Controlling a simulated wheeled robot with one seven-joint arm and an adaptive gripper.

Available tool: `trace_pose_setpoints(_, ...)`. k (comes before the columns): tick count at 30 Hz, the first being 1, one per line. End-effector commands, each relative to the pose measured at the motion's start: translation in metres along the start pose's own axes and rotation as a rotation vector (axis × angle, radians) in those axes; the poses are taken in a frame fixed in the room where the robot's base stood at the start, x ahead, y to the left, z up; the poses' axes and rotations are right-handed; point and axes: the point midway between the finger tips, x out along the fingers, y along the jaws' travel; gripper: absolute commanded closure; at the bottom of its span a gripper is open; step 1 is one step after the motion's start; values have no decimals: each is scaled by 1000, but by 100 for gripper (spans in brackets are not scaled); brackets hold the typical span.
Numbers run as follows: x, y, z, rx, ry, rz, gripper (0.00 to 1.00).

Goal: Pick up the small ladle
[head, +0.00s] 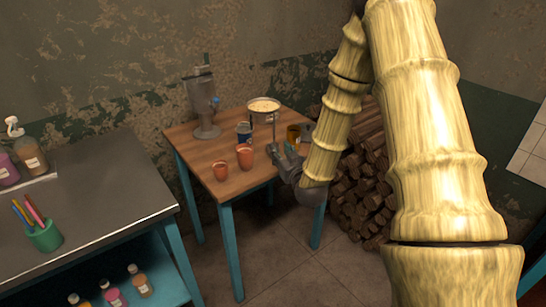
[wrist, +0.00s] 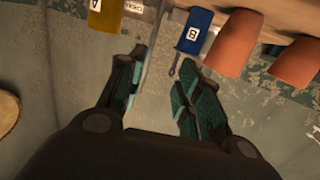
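A thin grey metal handle (head: 273,128) hangs below the pan (head: 264,105) on the wooden table. I cannot tell whether it belongs to the small ladle or to the pan. In the wrist view a long grey handle (wrist: 152,45) runs beside my left finger, and a thinner dark rod (wrist: 176,64) ends near my right finger. No ladle bowl is clear in either view. My gripper (wrist: 158,76) is open, its fingers apart with nothing clearly held between them. In the head view my gripper (head: 286,160) is at the table's front right edge.
A blue can (head: 244,132), a yellow can (head: 293,134) and two orange cups (head: 244,157) (head: 220,171) stand close by on the table (head: 190,147). A metal dispenser (head: 203,105) stands behind. Stacked firewood (head: 365,185) lies right. A dark counter (head: 100,190) is left.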

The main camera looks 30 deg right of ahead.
Motion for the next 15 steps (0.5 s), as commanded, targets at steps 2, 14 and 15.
trace_pose_setpoints(2,5,9,-10,3,46,12,65)
trace_pose_setpoints(14,47,15,-25,3,78,19,65)
trace_pose_setpoints(15,52,15,-25,2,77,19,65)
